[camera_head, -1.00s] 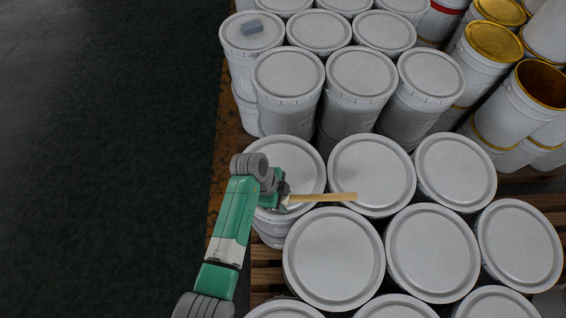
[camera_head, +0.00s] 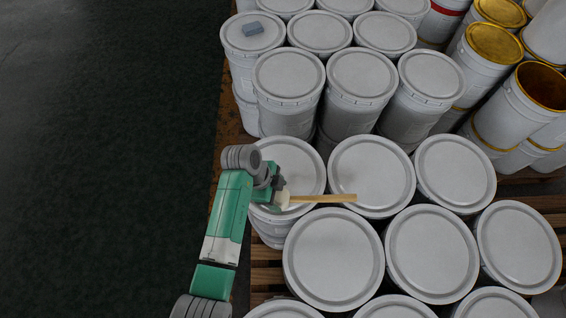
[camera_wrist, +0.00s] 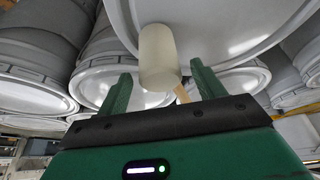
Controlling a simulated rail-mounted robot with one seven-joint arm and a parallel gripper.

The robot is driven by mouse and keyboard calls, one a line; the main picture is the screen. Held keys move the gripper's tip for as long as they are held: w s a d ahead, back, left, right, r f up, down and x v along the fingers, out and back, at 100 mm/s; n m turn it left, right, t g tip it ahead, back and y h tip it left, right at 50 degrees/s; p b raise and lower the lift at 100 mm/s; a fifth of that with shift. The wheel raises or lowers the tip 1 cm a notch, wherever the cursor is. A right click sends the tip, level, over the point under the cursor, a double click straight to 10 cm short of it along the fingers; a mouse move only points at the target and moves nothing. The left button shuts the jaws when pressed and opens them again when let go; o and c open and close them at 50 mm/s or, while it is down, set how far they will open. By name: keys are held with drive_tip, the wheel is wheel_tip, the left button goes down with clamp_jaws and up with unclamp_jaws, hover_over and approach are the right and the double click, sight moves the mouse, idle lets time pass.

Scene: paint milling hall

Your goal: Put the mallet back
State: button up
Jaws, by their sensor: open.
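The mallet has a light wooden handle (camera_head: 325,198) and a pale, rounded head (camera_head: 284,199). It lies across white bucket lids, its handle pointing right over the middle lid (camera_head: 372,172) and its head over the left lid (camera_head: 305,167). My gripper (camera_head: 277,188) is just left of the head. In the wrist view the mallet head (camera_wrist: 158,50) shows ahead of and between the fingertips of my gripper (camera_wrist: 162,75), with gaps on both sides. The fingers are open. Most of the handle is hidden behind the head there.
Closed white buckets (camera_head: 333,262) stand close together on wooden pallets (camera_head: 266,282). A small grey-blue block (camera_head: 252,29) lies on a far left lid. Buckets with gold rims (camera_head: 494,41) stand at the upper right. The dark floor (camera_head: 100,150) at left is clear.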

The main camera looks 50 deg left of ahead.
drive_tip(key=v, duration=0.7)
drive_tip(key=shift+r, duration=0.3)
drive_tip(key=shift+s+a, duration=0.1)
drive_tip(key=shift+a, duration=0.05)
